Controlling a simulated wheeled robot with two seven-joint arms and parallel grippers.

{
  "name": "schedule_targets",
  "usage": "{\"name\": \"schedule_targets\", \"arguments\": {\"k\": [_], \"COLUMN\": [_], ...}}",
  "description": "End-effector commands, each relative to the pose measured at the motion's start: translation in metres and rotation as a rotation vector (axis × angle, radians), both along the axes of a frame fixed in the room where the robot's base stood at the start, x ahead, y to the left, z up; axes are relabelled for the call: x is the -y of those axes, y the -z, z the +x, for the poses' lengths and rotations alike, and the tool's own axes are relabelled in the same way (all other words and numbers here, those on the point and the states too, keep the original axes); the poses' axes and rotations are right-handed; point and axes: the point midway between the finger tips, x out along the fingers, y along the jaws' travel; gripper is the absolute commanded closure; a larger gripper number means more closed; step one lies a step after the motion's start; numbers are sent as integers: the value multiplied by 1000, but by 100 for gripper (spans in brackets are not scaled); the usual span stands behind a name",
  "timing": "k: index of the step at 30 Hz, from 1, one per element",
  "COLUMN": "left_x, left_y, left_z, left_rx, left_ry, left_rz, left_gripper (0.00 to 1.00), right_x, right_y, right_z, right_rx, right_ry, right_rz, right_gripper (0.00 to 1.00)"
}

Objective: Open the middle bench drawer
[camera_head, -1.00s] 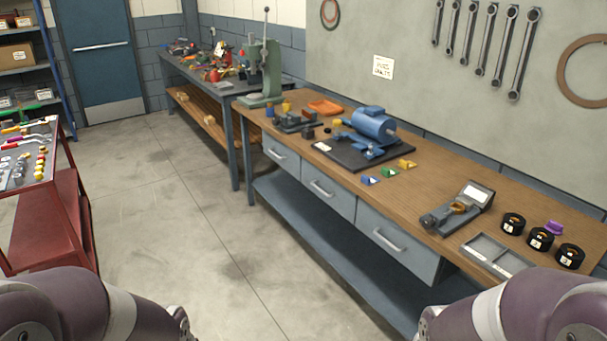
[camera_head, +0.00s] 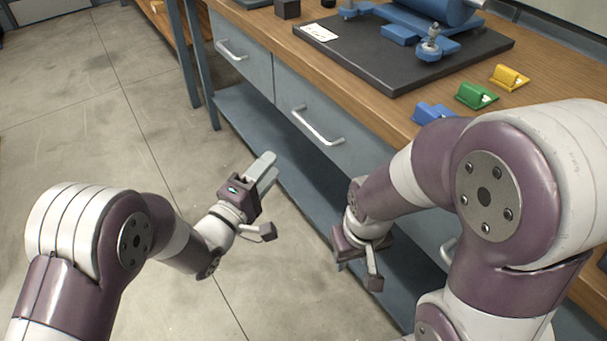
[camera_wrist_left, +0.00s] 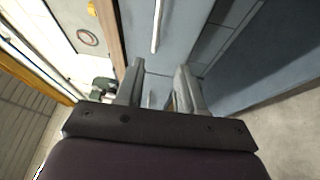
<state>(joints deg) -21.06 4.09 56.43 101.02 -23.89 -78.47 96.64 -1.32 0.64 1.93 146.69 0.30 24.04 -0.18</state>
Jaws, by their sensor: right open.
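The middle bench drawer (camera_head: 292,92) has a blue-grey front and a silver bar handle (camera_head: 318,125). It looks shut, its front in line with its neighbours. My left gripper (camera_head: 264,170) is open and empty, in front of the bench, below and to the left of that handle and apart from it. In the left wrist view the two fingers (camera_wrist_left: 158,82) stand apart, with a bar handle (camera_wrist_left: 156,26) on a drawer front beyond them; I cannot tell which drawer.
The left drawer (camera_head: 240,58) is shut. The right drawer's handle (camera_head: 448,250) shows partly behind my right arm. A lower shelf (camera_head: 245,122) runs under the drawers. A black plate (camera_head: 400,65) with a blue machine lies on the benchtop, near blue, green and yellow blocks. Floor at left is clear.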

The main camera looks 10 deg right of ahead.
Motion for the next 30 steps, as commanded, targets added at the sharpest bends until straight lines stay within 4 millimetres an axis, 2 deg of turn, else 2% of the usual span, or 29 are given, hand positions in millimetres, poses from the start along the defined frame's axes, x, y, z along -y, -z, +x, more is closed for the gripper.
{"name": "schedule_targets", "arguments": {"k": [1, 5, 18, 23, 30], "left_x": [5, 17, 89, 100, 101], "left_y": [13, 8, -10, -14, -15], "left_z": [-5, -4, 63, 74, 75], "left_rx": [-1, -1, -2, -4, -5], "left_ry": [27, 62, 59, 58, 57], "left_rz": [-51, -118, -117, -116, -115], "left_gripper": [62, 62, 62, 62, 62], "right_x": [0, 0, 0, 0, 0], "right_y": [16, 20, 51, 53, 53], "right_z": [0, 0, 0, 0, 0], "right_rx": [1, 2, 1, 1, 1], "right_ry": [0, 0, 0, 0, 0], "right_rz": [0, 0, 0, 0, 0], "right_gripper": [57, 57, 57, 57, 57]}}
